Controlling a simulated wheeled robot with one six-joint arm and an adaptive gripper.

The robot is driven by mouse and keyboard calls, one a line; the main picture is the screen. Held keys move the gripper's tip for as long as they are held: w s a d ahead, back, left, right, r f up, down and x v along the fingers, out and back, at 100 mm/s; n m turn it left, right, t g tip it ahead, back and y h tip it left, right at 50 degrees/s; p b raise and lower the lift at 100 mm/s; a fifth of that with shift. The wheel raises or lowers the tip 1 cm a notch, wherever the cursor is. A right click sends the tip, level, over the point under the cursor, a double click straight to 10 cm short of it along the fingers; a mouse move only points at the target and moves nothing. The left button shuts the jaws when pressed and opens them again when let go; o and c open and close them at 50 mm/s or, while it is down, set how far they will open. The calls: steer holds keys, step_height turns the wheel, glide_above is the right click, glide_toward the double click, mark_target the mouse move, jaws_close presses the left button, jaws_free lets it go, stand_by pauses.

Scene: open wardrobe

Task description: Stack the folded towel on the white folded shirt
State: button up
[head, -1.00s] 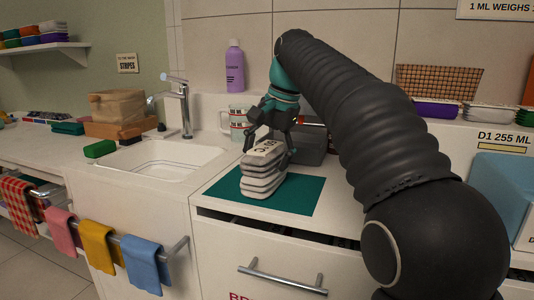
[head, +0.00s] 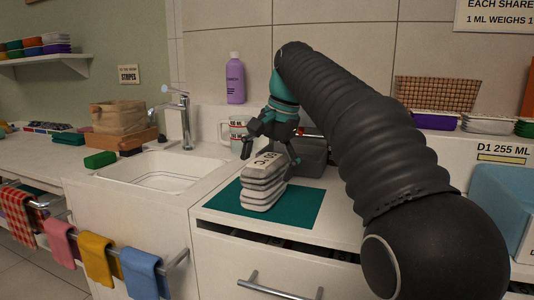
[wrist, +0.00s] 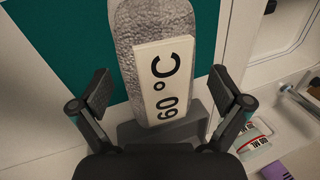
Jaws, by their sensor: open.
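A pale grey folded towel (head: 264,168) with a "60 °C" label lies on top of a stack on a teal mat (head: 301,207). Below it are several whitish folded layers (head: 261,199), which look like the white folded shirt; the exact boundary is hard to tell. The stack leans slightly. My gripper (head: 269,153) is open and empty just above and behind the towel. In the wrist view the towel's fuzzy top (wrist: 130,40) and label lie between and ahead of the spread fingers (wrist: 162,103), with neither finger visibly touching it.
A sink (head: 160,171) with a tap lies left of the mat. A grey bin (head: 313,157) and a printed mug (head: 238,129) stand behind the stack. A purple bottle (head: 235,80) is at the wall. A blue tub (head: 502,205) stands right. Bare counter shows around the mat.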

step_height(320, 180, up, 2)
steer(key=shift+p, duration=0.5)
steer(key=shift+r, duration=3.35)
